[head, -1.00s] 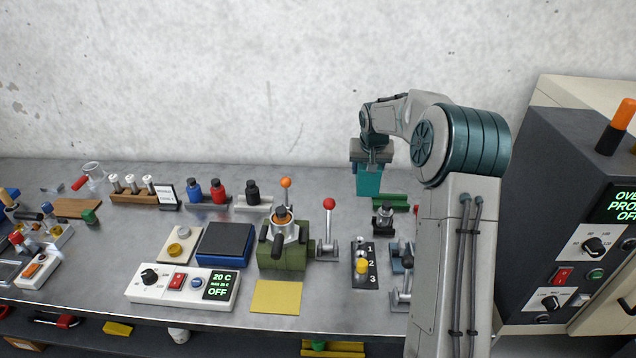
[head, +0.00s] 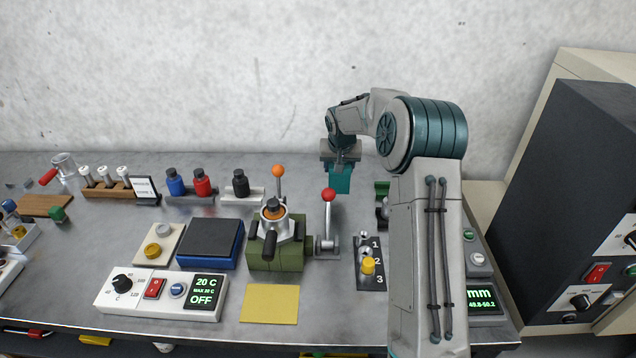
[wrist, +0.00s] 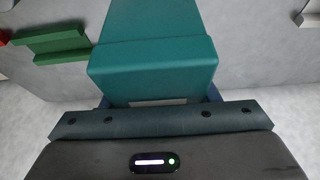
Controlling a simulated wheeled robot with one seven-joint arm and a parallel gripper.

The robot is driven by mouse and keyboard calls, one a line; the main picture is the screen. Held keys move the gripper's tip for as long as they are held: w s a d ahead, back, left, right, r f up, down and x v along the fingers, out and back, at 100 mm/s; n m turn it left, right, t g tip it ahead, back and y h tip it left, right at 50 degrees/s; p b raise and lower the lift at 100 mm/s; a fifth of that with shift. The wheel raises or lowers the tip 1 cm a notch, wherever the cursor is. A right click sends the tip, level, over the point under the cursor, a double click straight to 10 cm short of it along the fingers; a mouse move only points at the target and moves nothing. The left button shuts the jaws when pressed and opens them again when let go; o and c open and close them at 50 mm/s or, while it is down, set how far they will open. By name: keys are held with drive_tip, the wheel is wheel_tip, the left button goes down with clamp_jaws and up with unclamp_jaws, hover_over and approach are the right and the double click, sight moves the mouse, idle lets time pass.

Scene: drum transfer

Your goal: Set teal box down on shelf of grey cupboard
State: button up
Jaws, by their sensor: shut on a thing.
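The teal box (head: 340,179) hangs below my gripper (head: 341,160), above the back of the metal bench. In the wrist view the teal box (wrist: 152,60) fills the upper middle, right at the jaws. My gripper is shut on it; the fingertips are mostly hidden behind the box and the gripper body. No shelf of a grey cupboard can be made out in these frames.
A dark grey unit with a control panel (head: 575,190) stands at the right. The bench holds a green device (head: 275,250) with an orange-knobbed lever, a red-knobbed lever (head: 328,215), bottles and a control box (head: 160,290).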

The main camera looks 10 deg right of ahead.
drive_tip(key=a+f, duration=0.1)
drive_tip(key=a, duration=0.1)
drive_tip(key=w+a+f+p, duration=0.1)
drive_tip(key=a, duration=0.1)
drive_tip(key=w+a+f, duration=0.1)
drive_tip(key=a, duration=0.1)
drive_tip(key=shift+f, duration=0.35)
drive_tip(key=shift+d+f+p, duration=0.1)
drive_tip(key=shift+f+p, duration=0.65)
drive_tip(key=shift+f, duration=1.25)
drive_tip(key=shift+f, duration=0.15)
drive_tip(key=o, duration=1.2)
